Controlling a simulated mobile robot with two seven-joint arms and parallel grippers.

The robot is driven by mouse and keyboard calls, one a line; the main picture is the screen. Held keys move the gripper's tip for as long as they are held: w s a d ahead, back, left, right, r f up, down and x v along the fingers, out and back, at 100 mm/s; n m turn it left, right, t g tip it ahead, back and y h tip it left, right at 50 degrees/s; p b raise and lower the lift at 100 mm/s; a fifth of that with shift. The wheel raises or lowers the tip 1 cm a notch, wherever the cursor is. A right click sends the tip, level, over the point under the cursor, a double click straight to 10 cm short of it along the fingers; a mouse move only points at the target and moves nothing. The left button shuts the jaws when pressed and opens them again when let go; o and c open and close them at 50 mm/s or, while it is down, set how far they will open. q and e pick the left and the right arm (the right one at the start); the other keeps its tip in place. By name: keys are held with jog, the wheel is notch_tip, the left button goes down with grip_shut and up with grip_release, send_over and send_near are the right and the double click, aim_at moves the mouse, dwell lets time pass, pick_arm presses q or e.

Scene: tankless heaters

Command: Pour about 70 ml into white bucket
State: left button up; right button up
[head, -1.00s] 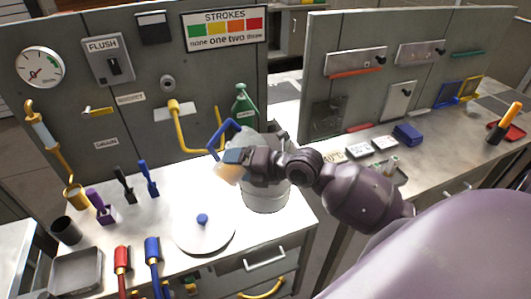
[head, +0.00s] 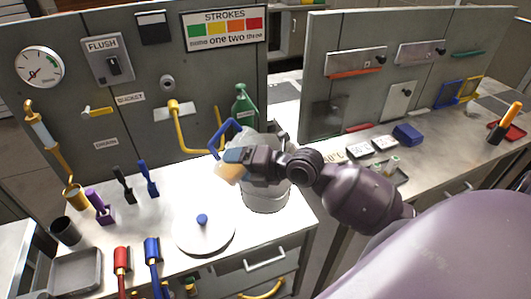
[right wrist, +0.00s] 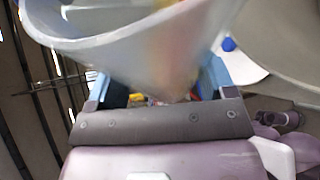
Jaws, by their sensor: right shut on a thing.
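A pale grey-white bucket (head: 265,195) stands upright on the near counter, partly hidden behind my right arm. My right gripper (head: 236,156), with blue fingertips, is at the bucket's upper left. It is shut on a pale, translucent vessel (head: 229,174) with a yellowish tint, mostly hidden in the head view. In the right wrist view a large whitish vessel (right wrist: 130,50) with a wide rim fills the top between the blue fingers; it looks tilted. I cannot tell how much liquid it holds or whether any is flowing. My left gripper is not in view.
A white round lid (head: 203,232) with a blue knob lies left of the bucket. A yellow pipe (head: 180,130) juts from the panel. A green bottle (head: 244,106) stands behind the bucket. Red (head: 122,260) and blue (head: 152,250) handles stand at the counter's front.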

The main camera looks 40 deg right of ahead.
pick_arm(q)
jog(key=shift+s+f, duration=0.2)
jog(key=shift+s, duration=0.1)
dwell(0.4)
pick_arm(e)
jog(key=shift+r, duration=0.1)
jog(key=shift+r+n+p, duration=0.15)
jog(key=shift+n+p, duration=0.15)
jog(key=shift+r+n+h+p, duration=0.15)
jog(key=shift+n+h+p, duration=0.45)
jog(key=shift+n+p, duration=0.15)
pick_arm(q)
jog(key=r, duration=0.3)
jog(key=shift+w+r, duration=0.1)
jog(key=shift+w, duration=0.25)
pick_arm(e)
jog(key=shift+d+f+h, duration=0.1)
jog(key=shift+f+h, duration=0.1)
jog(key=shift+h, duration=0.1)
jog(key=shift+n+h+p, duration=0.3)
jog(key=shift+n+p, duration=0.25)
jog(key=shift+p, duration=0.15)
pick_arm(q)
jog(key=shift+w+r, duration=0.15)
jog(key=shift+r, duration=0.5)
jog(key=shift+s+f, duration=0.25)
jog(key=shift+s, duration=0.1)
pick_arm(e)
jog(key=shift+d, duration=0.1)
